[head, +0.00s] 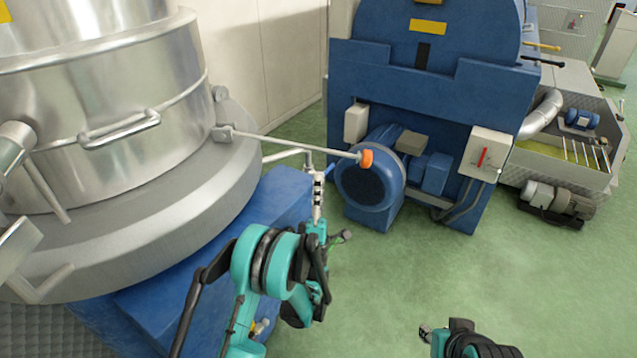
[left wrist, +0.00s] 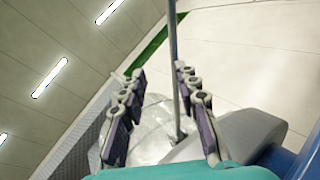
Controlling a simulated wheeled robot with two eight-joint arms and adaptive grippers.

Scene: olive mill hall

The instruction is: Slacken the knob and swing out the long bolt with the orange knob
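The long bolt (head: 290,146) is a thin grey rod. It runs from a bracket on the steel vessel's rim (head: 224,134) out to the right and ends in the orange knob (head: 366,159). My left gripper (head: 317,180) is just below the rod, left of the knob. In the left wrist view its two fingers (left wrist: 158,72) stand apart with nothing gripped. The rod (left wrist: 174,60) runs up past the right finger there; contact cannot be told. The knob is outside that view. My right gripper (head: 425,333) is at the bottom edge, partly cut off, its fingers unclear.
The large steel vessel (head: 110,90) with a bar handle (head: 120,130) fills the left, on a blue base (head: 275,195). A blue machine (head: 425,85) with a motor (head: 372,185) stands behind the knob. Green floor (head: 480,270) is clear at the lower right.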

